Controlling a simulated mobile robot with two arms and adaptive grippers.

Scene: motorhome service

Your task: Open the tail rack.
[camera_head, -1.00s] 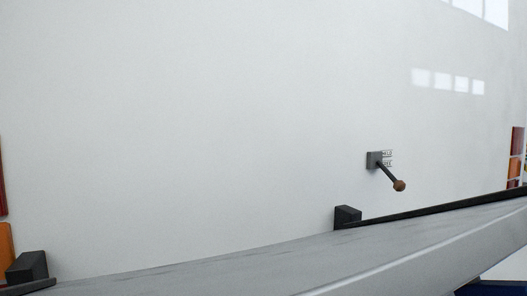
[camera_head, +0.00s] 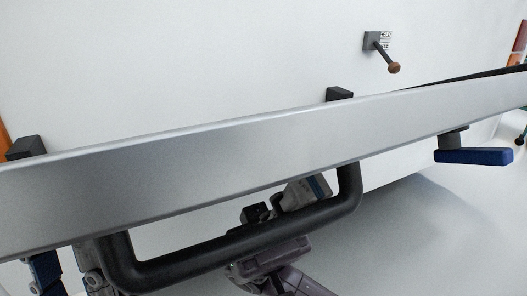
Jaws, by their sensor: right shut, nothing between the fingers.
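The tail rack shows as a long silver beam (camera_head: 260,137) slanting across the view in front of a white wall. A black U-shaped handle (camera_head: 205,262) hangs below its near side. A blue-gripped lever (camera_head: 474,156) sits under the beam at the right. A small lever with a brown knob (camera_head: 393,67) sticks out from a grey block on the wall, beside small lettering. My right gripper (camera_head: 256,213) is shut and empty by the handle, which partly hides it. I cannot tell whether it touches the handle.
Two dark blocks, at the left (camera_head: 27,147) and centre (camera_head: 339,94), stand behind the beam's upper edge. Orange and red lights show at the wall's sides. Pale floor (camera_head: 430,225) is clear at the lower right.

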